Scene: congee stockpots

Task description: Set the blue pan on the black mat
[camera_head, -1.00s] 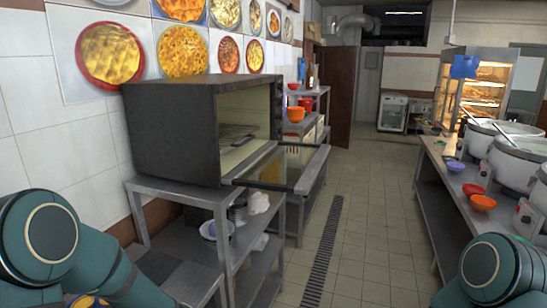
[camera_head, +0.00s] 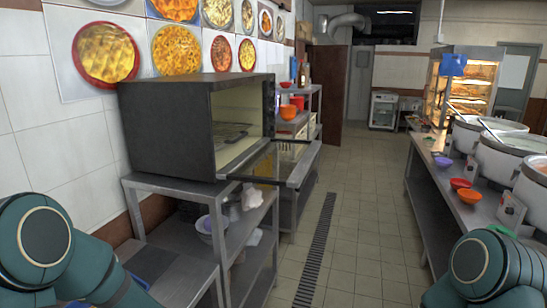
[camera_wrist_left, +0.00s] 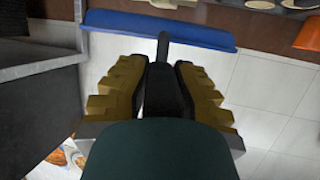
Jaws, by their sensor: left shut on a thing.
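The blue pan (camera_wrist_left: 160,30) shows nearly edge-on across the top of the left wrist view. Its dark handle (camera_wrist_left: 163,50) runs down between the fingers of my left gripper (camera_wrist_left: 160,80), which is shut on it. In the head view my left arm hides the gripper; only bits of blue show at the bottom left, probably the pan. A flat dark patch, likely the black mat (camera_head: 150,263), lies on the low steel table at the lower left, partly behind my arm. My right gripper is out of view; only its arm shows at the lower right.
A dark oven (camera_head: 165,130) with its door open stands on a steel table (camera_head: 160,192) by the left wall. Bowls and a crumpled white cloth (camera_head: 252,197) lie beneath it. A counter (camera_head: 455,195) with stockpots and bowls runs along the right. The tiled aisle (camera_head: 350,220) between is clear.

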